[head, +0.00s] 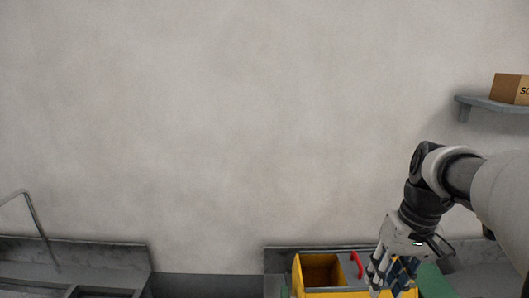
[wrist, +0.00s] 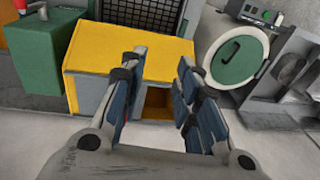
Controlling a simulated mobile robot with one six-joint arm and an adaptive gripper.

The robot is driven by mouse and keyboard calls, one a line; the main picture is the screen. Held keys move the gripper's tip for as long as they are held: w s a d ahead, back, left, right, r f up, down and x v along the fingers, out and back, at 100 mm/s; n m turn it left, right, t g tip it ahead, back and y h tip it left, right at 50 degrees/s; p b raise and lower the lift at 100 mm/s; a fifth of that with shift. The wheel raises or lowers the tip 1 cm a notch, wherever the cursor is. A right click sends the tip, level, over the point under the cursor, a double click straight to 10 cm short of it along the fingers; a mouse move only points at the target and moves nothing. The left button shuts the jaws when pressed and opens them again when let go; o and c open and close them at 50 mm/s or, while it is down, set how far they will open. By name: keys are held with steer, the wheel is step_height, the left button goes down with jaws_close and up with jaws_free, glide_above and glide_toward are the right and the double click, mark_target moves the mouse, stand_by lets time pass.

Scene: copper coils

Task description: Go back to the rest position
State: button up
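My gripper (head: 388,272) hangs at the lower right in the head view, pointing down, over or in front of the right part of a yellow box; the depth is hard to tell. In the wrist view my gripper (wrist: 160,62) shows two fingers with blue pads, apart, with nothing held between them. The yellow box (wrist: 140,50) lies beyond the fingers there, with a dark opening partly hidden by the right finger. No copper coil can be made out.
In the wrist view a green box (wrist: 50,55) stands at left and a round green-and-white part (wrist: 237,55) at right, beside grey machinery (wrist: 290,70). In the head view a wall shelf (head: 490,103) holds a cardboard box (head: 511,88). A grey sink unit (head: 70,262) is lower left.

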steer(key=s+a+f+t+b, duration=0.2)
steer(key=s+a+f+b, duration=0.3)
steer(key=s+f+b, duration=0.2)
steer(key=s+a+f+t+h+b, duration=0.1)
steer(key=s+a+f+t+b, duration=0.1)
steer(key=s+a+f+b, duration=0.2)
steer(key=s+f+b, duration=0.3)
steer(key=s+f, duration=0.3)
steer(key=s, duration=0.2)
steer(key=shift+a+f, duration=0.2)
steer(key=shift+a, duration=0.15)
